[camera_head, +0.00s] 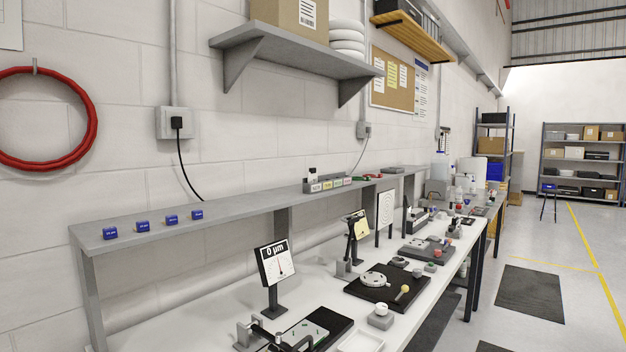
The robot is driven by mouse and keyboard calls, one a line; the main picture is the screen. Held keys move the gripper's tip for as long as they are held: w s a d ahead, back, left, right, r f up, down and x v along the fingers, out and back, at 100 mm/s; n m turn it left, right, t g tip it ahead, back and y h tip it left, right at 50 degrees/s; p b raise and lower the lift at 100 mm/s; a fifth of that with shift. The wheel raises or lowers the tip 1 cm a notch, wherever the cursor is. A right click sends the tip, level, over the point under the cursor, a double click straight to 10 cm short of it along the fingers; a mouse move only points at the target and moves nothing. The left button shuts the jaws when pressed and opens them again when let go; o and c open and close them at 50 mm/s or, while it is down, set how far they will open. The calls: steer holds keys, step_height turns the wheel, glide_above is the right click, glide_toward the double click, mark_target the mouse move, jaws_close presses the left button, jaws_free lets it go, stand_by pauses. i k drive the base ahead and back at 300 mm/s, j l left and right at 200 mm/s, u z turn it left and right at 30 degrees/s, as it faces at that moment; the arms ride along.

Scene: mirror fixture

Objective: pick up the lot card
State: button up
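I cannot tell for certain which thing is the lot card. A small pale yellow card (361,229) shows upright on a dark stand on the bench, right of the gauge. A row of small coloured labels (330,184) sits along the front of a grey holder on the raised shelf. Their print is too small to read. My gripper is not in view.
The white bench (220,331) runs away to the right. A black plate (378,288) carries a round metal part. Blue blocks (171,219) sit on the raised shelf (240,203). The floor at right is mostly open.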

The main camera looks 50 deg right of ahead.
mark_target(312, 175)
steer(key=l+u, duration=0.2)
steer(key=l, duration=1.2)
steer(key=k+l+u, duration=0.2)
steer(key=l, duration=1.15)
steer(key=i, duration=0.1)
